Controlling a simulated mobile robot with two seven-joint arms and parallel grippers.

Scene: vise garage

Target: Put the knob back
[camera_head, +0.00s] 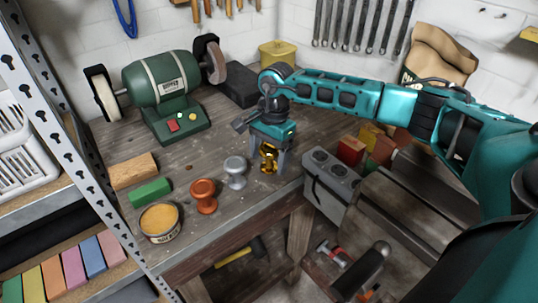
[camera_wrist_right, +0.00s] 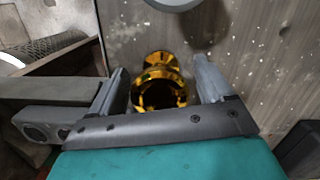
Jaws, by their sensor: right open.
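Three spool-shaped knobs stand on the wooden workbench (camera_head: 225,133): a copper one (camera_head: 203,196), a silver one (camera_head: 235,172) and a gold one (camera_head: 268,157). My right gripper (camera_head: 267,163) points down over the gold knob, with one finger on either side. In the right wrist view the gold knob (camera_wrist_right: 160,82) lies between the open fingers (camera_wrist_right: 161,80), with a gap on both sides. Part of the silver knob (camera_wrist_right: 175,3) shows at the top edge there. My left gripper is not in view. Which knob is meant, and where it belongs, I cannot tell.
The grey vise (camera_head: 333,178) stands close to the right of the gripper. A green bench grinder (camera_head: 160,80) is at the back left. An open tin (camera_head: 160,221), a green block (camera_head: 150,193) and a wooden block (camera_head: 134,171) lie at the left front. Colored blocks (camera_head: 350,150) sit behind the vise.

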